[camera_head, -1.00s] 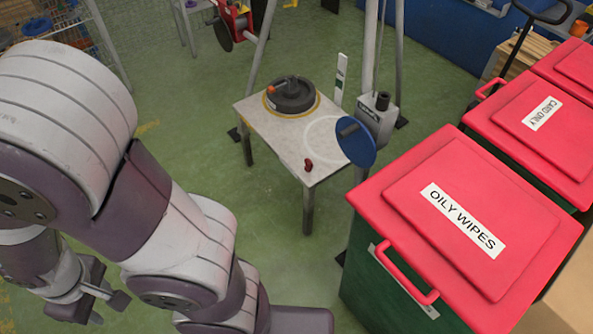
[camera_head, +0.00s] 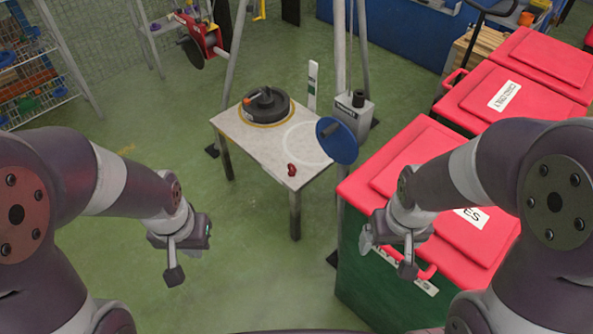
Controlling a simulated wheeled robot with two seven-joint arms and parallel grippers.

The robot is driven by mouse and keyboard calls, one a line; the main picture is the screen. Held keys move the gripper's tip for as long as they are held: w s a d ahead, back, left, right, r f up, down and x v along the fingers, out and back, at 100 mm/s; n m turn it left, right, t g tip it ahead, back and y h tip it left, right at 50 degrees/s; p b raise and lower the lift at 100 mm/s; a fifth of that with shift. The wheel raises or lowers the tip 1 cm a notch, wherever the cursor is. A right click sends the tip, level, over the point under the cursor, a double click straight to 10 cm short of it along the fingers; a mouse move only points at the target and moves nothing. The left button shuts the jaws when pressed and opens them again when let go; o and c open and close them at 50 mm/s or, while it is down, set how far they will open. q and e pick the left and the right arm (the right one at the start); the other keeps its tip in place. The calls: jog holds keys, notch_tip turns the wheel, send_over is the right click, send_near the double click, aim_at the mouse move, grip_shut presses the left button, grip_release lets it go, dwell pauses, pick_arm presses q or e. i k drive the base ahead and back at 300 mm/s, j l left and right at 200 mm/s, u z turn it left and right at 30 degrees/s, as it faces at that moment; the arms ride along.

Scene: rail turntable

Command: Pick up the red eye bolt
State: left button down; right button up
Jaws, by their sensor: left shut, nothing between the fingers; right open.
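The red eye bolt (camera_head: 292,170) is a small red piece lying near the front corner of a pale square table (camera_head: 253,147). My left gripper (camera_head: 177,265) is shut and empty, well to the left of the table and nearer to me. My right gripper (camera_head: 390,254) is open and empty, to the right of the table, in front of the nearest red-lidded bin. Both grippers are apart from the eye bolt.
A dark round turntable (camera_head: 266,105) with an orange-tipped handle sits on the table's back part. A blue disc (camera_head: 337,140) on a grey post overhangs the table's right edge. Red-lidded bins (camera_head: 500,95) line the right. Green floor is clear left of the table.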

aim_at(292, 172)
jog(key=i+j+z, duration=0.25)
jog(key=i+z, duration=0.25)
jog(key=i+j+z, duration=0.25)
jog(key=j+z, duration=0.25)
jog(key=i+j+z, duration=0.3)
jog(key=j+z, duration=0.15)
jog(key=i+j+z, duration=0.15)
jog(key=j+z, duration=0.35)
jog(key=j, duration=0.15)
jog(key=j+z, duration=0.5)
jog(key=j, duration=0.15)
jog(key=j+z, duration=0.5)
jog(key=j, duration=0.15)
jog(key=k+j+z, duration=0.25)
jog(key=j+z, duration=0.2)
jog(key=j, duration=0.15)
jog(key=k+j+z, duration=0.25)
jog(key=j+z, duration=0.25)
jog(key=j, duration=0.1)
